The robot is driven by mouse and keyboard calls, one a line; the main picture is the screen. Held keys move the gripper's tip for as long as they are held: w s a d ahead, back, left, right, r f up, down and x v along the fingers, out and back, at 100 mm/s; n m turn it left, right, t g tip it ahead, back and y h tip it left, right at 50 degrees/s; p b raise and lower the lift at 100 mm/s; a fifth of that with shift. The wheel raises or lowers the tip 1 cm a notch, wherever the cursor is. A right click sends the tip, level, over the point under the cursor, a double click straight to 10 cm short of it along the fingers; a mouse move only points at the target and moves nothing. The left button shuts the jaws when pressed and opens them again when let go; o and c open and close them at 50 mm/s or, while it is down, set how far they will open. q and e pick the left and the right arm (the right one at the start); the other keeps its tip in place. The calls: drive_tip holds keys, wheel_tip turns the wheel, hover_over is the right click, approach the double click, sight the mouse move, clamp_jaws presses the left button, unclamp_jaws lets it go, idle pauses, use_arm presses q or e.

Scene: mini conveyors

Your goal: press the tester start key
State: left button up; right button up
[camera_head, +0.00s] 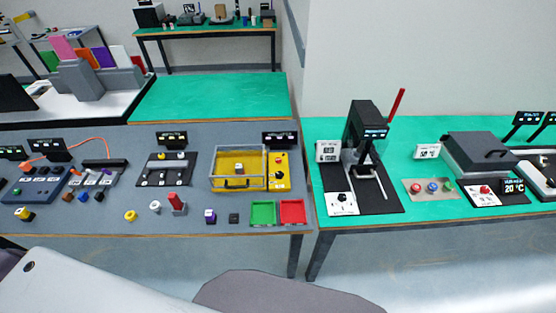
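A yellow station (218,178) with a clear-walled box stands near the front right of the grey table. A small part (238,169) sits inside the box. Joined to its right side is a narrow yellow panel (273,183) with a few small buttons or knobs, among them a dark one and a reddish one. A black display sign (280,139) stands behind it. Its text is too small to read, so I cannot tell for certain which control is the tester start key. Neither of my grippers shows in this view.
Green (263,207) and red (292,206) trays lie in front of the panel. Several small coloured parts line the table's front edge. The green table (330,222) at right holds a press-like device (364,122) with a red lever. A gap separates the tables.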

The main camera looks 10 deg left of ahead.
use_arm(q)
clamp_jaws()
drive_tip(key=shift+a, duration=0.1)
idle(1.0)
